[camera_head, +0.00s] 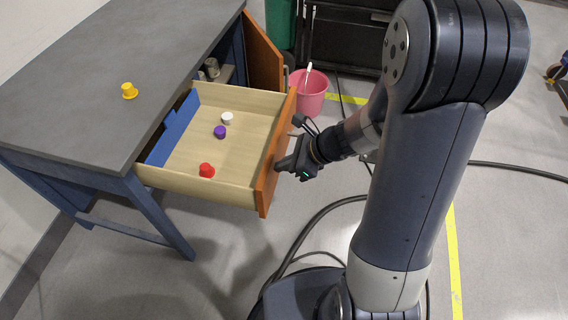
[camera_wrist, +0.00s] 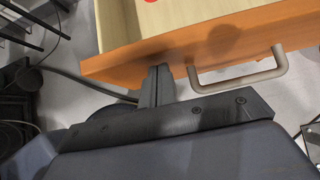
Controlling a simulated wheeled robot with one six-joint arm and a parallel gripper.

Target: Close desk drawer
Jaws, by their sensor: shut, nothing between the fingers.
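The desk drawer (camera_head: 232,193) is pulled far out from under the grey desk (camera_head: 100,70). It has pale wooden walls and an orange-brown front panel (camera_head: 274,165). My gripper (camera_head: 280,165) is shut and empty, with its fingertips at the outer face of the front panel. In the wrist view the shut fingers (camera_wrist: 158,75) are close to the drawer front (camera_wrist: 190,48), beside its beige bar handle (camera_wrist: 240,76) and not around it. I cannot tell whether they touch the panel.
Red (camera_head: 207,170), purple (camera_head: 220,132) and white (camera_head: 227,118) objects lie in the drawer. A yellow one (camera_head: 129,91) is on the desktop. An orange cabinet door (camera_head: 262,55) stands open behind, near a pink bucket (camera_head: 311,92). Black cables (camera_head: 330,207) cross the floor.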

